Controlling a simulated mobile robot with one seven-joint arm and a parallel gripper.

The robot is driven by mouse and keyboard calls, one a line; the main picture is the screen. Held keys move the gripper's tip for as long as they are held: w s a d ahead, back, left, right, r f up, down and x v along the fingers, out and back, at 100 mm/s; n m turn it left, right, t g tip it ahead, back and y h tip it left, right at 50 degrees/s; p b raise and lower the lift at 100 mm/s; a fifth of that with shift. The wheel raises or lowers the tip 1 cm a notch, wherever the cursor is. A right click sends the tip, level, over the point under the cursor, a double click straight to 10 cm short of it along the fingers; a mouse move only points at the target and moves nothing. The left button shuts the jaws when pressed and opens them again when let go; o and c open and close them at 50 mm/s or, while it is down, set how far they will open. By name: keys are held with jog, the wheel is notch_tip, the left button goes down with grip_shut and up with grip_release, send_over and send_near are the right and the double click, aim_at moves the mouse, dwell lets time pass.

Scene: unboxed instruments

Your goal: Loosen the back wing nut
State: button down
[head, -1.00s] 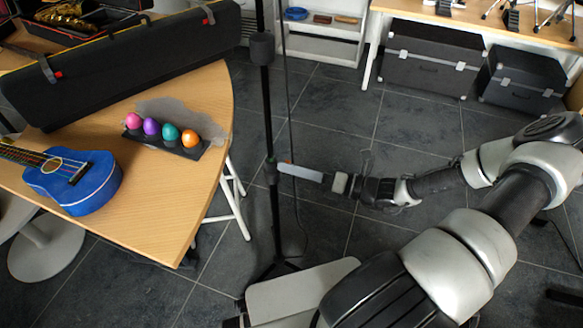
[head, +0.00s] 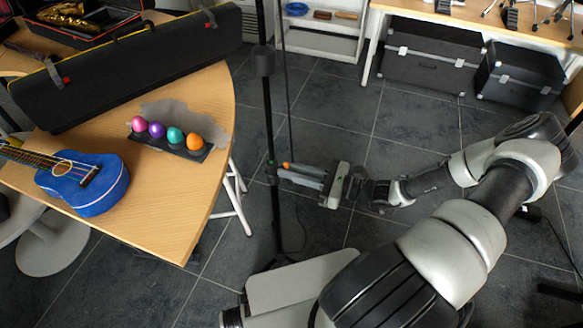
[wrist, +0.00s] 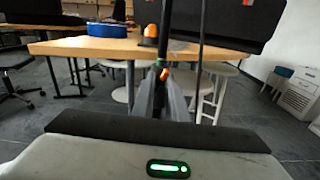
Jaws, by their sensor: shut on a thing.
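A black upright stand pole (head: 268,115) rises from the floor just right of the table. My gripper (head: 280,171) reaches it from the right, level, with its fingertips at the pole's collar. In the wrist view the two grey fingers (wrist: 163,82) converge at the pole. A small orange piece (wrist: 163,74), which looks like the back wing nut, shows between the fingertips, just below a greenish collar. The fingers are shut on it and hide most of it. Its wings and how far it is turned cannot be made out.
A thin dark cable (head: 289,110) hangs close to the pole, right beside my fingers. The wooden table (head: 160,215) at left bears a blue ukulele (head: 85,183), several egg shakers (head: 172,134) and a long black case (head: 130,65). Open tiled floor lies behind my gripper.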

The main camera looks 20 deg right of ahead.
jog(key=n+p, duration=0.2)
jog(key=n, duration=0.9)
jog(key=shift+w+d+r, duration=0.1)
jog(key=shift+r, duration=0.05)
jog(key=shift+n, duration=0.4)
jog(key=c, duration=1.6)
grip_release()
jog(key=shift+c, duration=0.2)
jog(key=v, duration=1.7)
jog(key=shift+s+p, duration=0.25)
jog(key=shift+p, duration=0.05)
